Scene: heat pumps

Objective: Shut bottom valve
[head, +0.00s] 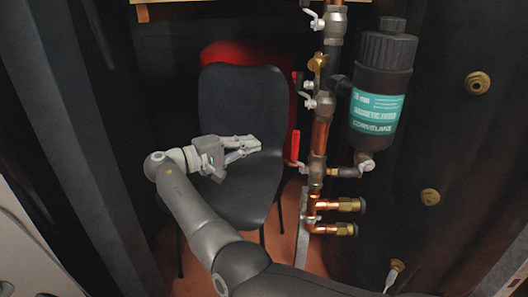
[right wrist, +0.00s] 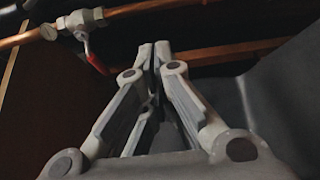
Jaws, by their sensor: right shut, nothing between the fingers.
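The copper pipe column (head: 319,140) stands right of centre in the head view, with valves along it. The lowest red lever (head: 295,146) points upright on the column's left side, just above the lower pipe fittings. My right gripper (head: 257,144) is left of this lever, with a gap between them, its fingers pointing right toward the column. Its fingers are shut and empty, also seen in the right wrist view (right wrist: 155,48). There a valve (right wrist: 80,20) with a red lever (right wrist: 95,58) shows at the upper left, apart from the fingertips. My left gripper is not in view.
A dark chair (head: 240,100) stands behind my right gripper. A black canister (head: 380,90) with a teal label hangs right of the pipes. Brass fittings (head: 345,205) stick out low on the column. Another red lever (head: 297,80) is higher up.

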